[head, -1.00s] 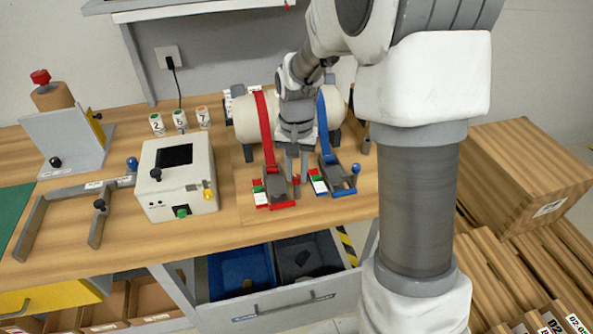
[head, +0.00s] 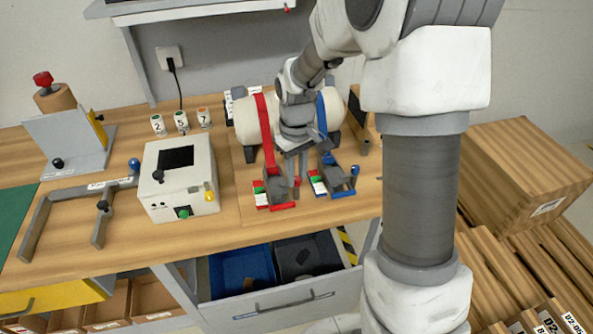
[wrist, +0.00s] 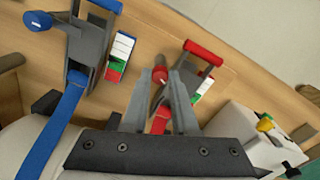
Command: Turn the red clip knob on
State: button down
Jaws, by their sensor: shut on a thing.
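The red clip (head: 277,188) has a grey body, a red base and a red strap (head: 264,130) running up over a cream cylinder. In the wrist view the clip's red handle bar (wrist: 203,52) points to the upper right. The red clip knob (wrist: 161,77) is at the side of the clip, between the fingertips of my gripper (wrist: 165,80). My gripper is shut on the knob, and the fingers hide part of it. In the head view my gripper (head: 297,180) reaches down beside the red clip, on its right.
The blue clip (head: 333,179) with its blue knob (head: 355,169) stands close on the right. A white control box (head: 179,178) stands to the left. The cream cylinder (head: 244,124) lies behind the clips. An open drawer (head: 285,300) juts out below the table.

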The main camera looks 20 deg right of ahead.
aim_at(296, 179)
jog(key=shift+n+p, duration=0.3)
jog(key=shift+n, duration=1.4)
jog(key=c, duration=0.7)
grip_release()
notch_tip(296, 179, up, 18)
jog(key=shift+f+p, duration=0.25)
jog(key=shift+p, duration=0.55)
